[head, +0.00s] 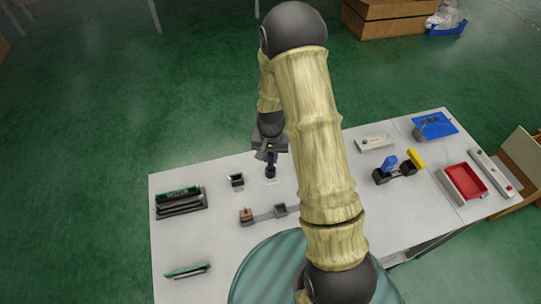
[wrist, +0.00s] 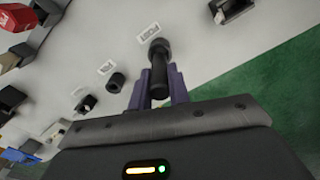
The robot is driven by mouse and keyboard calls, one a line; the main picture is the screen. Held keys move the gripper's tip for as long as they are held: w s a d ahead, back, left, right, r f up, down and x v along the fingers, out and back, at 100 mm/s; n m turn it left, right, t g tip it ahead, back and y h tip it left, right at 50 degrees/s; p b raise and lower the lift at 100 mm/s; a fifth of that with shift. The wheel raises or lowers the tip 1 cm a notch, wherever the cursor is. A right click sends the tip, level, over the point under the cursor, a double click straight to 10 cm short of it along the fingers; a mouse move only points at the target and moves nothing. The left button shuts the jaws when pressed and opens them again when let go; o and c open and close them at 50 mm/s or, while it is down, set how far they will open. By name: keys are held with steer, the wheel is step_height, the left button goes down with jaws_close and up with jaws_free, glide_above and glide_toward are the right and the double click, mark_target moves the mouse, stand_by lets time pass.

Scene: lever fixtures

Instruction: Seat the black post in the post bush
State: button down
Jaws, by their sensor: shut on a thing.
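My gripper (wrist: 158,78) is shut on the black post (wrist: 158,62), which sits upright between its two purple fingers. The post's wider dark end points away from the palm. In the head view my gripper (head: 269,153) and the post (head: 270,170) are over the back part of the table. I cannot tell whether the post's end touches the tabletop. A short dark round piece with a hollow-looking top (wrist: 115,83), which looks like the post bush, stands beside the post, to its left in the wrist view. In the head view my arm seems to hide it.
A small printed label (wrist: 148,32) lies by the post's far end. A black open block (head: 236,181) stands left of the post. A bar fixture (head: 262,215) is in front. A blue and yellow lever fixture (head: 398,168) and red tray (head: 464,182) are at the right.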

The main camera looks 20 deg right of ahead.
mark_target(270, 162)
steer(key=shift+f+b, duration=1.2)
steer(key=shift+f, duration=0.6)
steer(key=c, duration=1.2)
jaws_free()
steer(key=shift+c, duration=0.2)
step_height(270, 162, up, 17)
steer(key=b, duration=0.1)
steer(key=shift+r+b, duration=0.2)
steer(key=shift+b, duration=0.15)
steer(key=shift+s, duration=0.1)
steer(key=s+r+n+t, duration=0.1)
steer(key=s+n, duration=0.3)
steer(key=s, duration=1)
steer(key=shift+s+a+r+t, duration=0.15)
steer(key=shift+a+t, duration=0.05)
steer(key=shift+t, duration=0.6)
